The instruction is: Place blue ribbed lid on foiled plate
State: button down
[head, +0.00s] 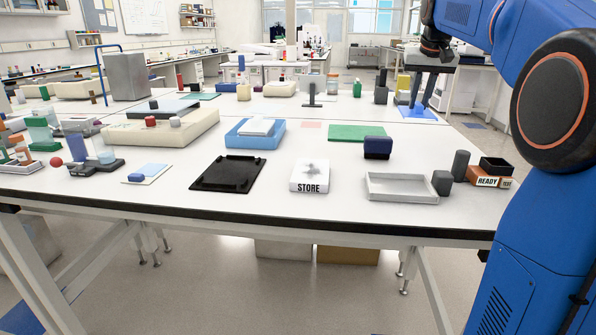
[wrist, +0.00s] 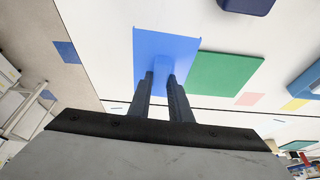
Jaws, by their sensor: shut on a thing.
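The blue lid (head: 418,114) is a flat blue sheet with a raised ridge, at the right rear of the near bench. My gripper (head: 421,105) points down over it. In the wrist view the fingertips (wrist: 164,77) are closed on the ridge of the lid (wrist: 150,45). I cannot tell whether the lid touches the bench or hangs just above it. A pale flat plate (head: 257,127) lies on a blue block (head: 240,139) at the middle of the bench; it may be the foiled plate, but foil cannot be made out.
A green mat (head: 357,133) lies beside the lid, with a dark blue box (head: 377,148) in front. A white STORE block (head: 310,178), black tray (head: 207,184) and pale tray (head: 400,197) stand nearer. A pink patch (head: 311,125) lies between block and mat.

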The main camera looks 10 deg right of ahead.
aim_at(312, 170)
jog(key=k+j, duration=0.1)
jog(key=j, duration=0.25)
jog(key=k+j, duration=0.1)
jog(key=j, duration=0.25)
jog(key=k+j, duration=0.1)
jog(key=j, duration=0.25)
jog(key=k+j, duration=0.1)
jog(key=j, duration=0.25)
jog(key=k+j, duration=0.15)
jog(key=j, duration=0.2)
